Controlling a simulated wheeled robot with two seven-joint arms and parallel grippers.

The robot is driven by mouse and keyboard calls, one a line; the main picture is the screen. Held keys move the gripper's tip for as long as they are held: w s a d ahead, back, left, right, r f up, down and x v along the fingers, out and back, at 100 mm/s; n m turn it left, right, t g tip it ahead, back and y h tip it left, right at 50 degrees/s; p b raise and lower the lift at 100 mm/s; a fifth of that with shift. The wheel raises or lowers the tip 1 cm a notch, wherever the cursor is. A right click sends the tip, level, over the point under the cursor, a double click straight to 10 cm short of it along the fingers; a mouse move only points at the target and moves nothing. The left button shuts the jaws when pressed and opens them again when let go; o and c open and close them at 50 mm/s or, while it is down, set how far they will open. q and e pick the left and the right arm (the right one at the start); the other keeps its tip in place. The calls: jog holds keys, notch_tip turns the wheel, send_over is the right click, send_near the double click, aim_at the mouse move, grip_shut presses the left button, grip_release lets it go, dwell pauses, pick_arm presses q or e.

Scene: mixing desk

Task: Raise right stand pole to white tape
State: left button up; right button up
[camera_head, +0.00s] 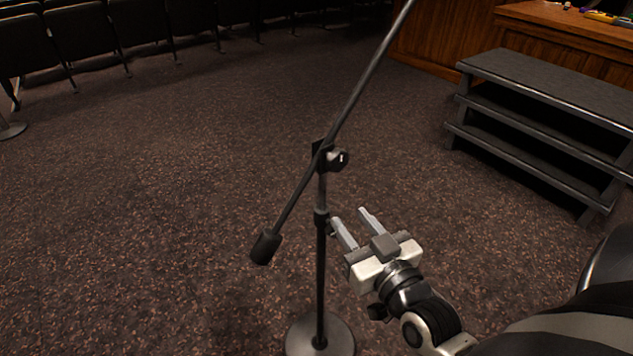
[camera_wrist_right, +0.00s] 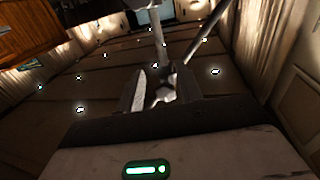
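The microphone stand pole (camera_head: 321,270) rises upright from a round grey base (camera_head: 320,337). A dark collar (camera_head: 321,217) sits partway up, with a thinner lighter pole section (camera_head: 321,190) above it. I cannot make out white tape on the pole. My right gripper (camera_head: 349,214) is open just right of the collar, its fingers pointing up and away. In the right wrist view the fingers (camera_wrist_right: 161,85) stand apart, with pole parts (camera_wrist_right: 159,35) showing beyond them. Whether a finger touches the stand is unclear. My left gripper is not in view.
A slanted boom arm (camera_head: 355,95) crosses the pole top at a clamp (camera_head: 329,157), its dark counterweight (camera_head: 265,247) hanging lower left. Dark steps (camera_head: 545,85) stand at right before a wooden desk (camera_head: 570,22). Seats (camera_head: 80,32) line the back left. Carpet left of the stand is clear.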

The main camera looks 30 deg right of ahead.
aim_at(325, 187)
jog(key=w, duration=0.4)
jog(key=w+d, duration=0.1)
jog(key=w, duration=0.7)
jog(key=shift+w+d, duration=0.2)
jog(key=shift+w, duration=0.2)
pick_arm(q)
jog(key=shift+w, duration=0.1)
pick_arm(e)
jog(key=shift+w, duration=0.35)
jog(key=shift+c, duration=0.4)
